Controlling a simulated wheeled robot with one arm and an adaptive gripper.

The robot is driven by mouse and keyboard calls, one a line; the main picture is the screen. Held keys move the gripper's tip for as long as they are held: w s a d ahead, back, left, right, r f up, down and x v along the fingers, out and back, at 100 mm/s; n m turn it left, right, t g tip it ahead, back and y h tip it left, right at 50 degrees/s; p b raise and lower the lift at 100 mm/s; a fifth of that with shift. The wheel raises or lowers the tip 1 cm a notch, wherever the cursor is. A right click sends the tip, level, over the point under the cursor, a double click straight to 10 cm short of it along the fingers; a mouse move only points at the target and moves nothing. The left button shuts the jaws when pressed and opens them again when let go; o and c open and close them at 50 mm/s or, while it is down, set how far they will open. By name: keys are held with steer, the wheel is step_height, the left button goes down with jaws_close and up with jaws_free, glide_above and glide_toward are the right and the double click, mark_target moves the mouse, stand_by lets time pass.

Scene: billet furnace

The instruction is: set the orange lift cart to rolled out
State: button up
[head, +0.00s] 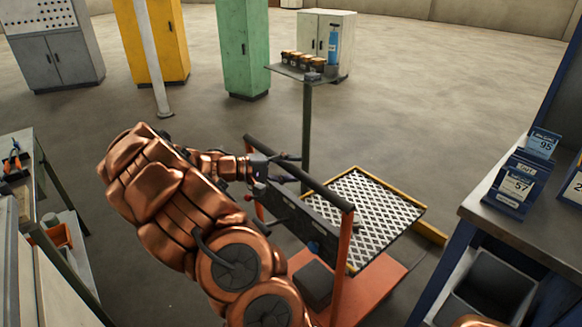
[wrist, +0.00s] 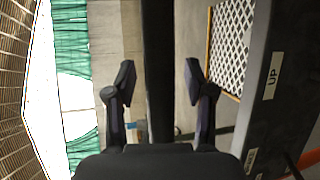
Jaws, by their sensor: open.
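The orange lift cart (head: 378,283) stands in the middle of the head view, with a white lattice platform (head: 372,208) rimmed in yellow. Its dark push handle (head: 327,192) runs across orange posts at the near side. My gripper (head: 290,168) is at the handle. In the wrist view my gripper (wrist: 160,82) is open, its two fingers on either side of the dark handle bar (wrist: 160,50). Whether the fingers touch the bar is unclear. A dark panel (wrist: 272,100) with an "UP" label is at the right there. The cart's wheels are hidden.
A blue workbench (head: 478,205) with card holders stands close at the right. A post-mounted shelf (head: 306,120) with small jars stands behind the cart. A bench is at the left. Grey, yellow and green cabinets (head: 243,50) line the back. Open floor lies beyond the cart.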

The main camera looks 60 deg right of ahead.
steer(key=shift+c, duration=0.2)
jaws_close()
stand_by(0.3)
